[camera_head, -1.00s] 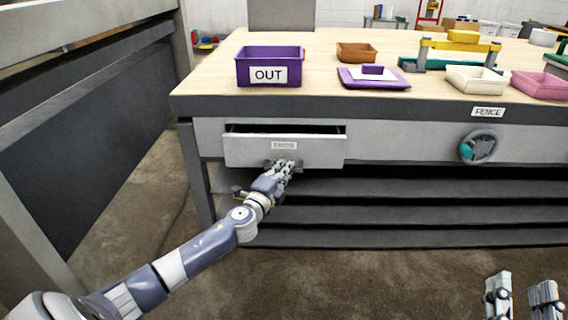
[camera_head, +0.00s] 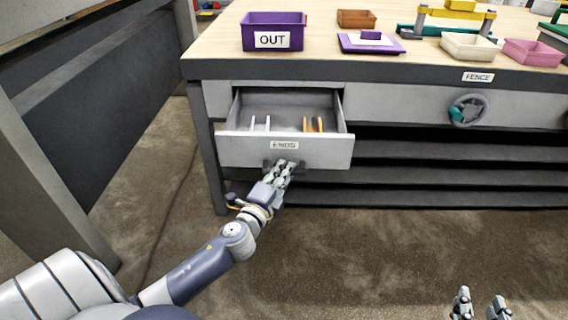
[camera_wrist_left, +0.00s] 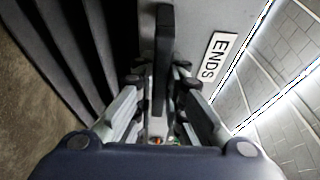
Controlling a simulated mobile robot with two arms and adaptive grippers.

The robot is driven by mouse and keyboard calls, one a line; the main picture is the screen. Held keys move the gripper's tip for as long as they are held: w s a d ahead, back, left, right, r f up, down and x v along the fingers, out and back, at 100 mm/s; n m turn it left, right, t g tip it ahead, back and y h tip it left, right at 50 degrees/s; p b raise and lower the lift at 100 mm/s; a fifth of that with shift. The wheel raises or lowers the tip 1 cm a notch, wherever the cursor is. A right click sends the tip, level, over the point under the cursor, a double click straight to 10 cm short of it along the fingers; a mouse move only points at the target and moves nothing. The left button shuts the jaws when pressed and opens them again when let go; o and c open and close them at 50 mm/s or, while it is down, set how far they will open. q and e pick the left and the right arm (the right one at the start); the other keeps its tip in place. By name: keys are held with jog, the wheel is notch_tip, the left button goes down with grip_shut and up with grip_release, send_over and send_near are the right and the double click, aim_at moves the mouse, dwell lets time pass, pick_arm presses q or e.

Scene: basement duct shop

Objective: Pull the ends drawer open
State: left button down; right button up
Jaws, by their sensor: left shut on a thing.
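The ends drawer (camera_head: 240,151) is a grey drawer under the left end of the bench, with an ENDS label on its front. It stands well out from the bench, and its inside shows a white piece and an orange-brown piece. My left gripper (camera_head: 282,172) is at the front of the drawer, below the label, shut on its dark handle. In the left wrist view the handle (camera_wrist_left: 163,60) lies between the fingers, beside the drawer front (camera_wrist_left: 195,35). My right gripper (camera_head: 481,306) is at the bottom right of the head view, away from the drawer, with its two fingers apart and nothing between them.
On the bench top (camera_head: 330,50) stand a purple OUT bin (camera_head: 272,24), a purple tray (camera_head: 370,47), a brown bin (camera_head: 357,18) and cream and pink bins. A handwheel (camera_head: 468,110) sits on the bench front. The floor before the bench is clear.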

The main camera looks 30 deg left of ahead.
pick_arm(q)
jog(key=shift+s+d, duration=0.1)
jog(key=shift+s, duration=0.1)
jog(key=c, duration=1.6)
grip_release()
jog(key=shift+c, duration=0.2)
jog(key=s+d, duration=0.2)
jog(key=s, duration=1)
jog(key=shift+w, duration=0.1)
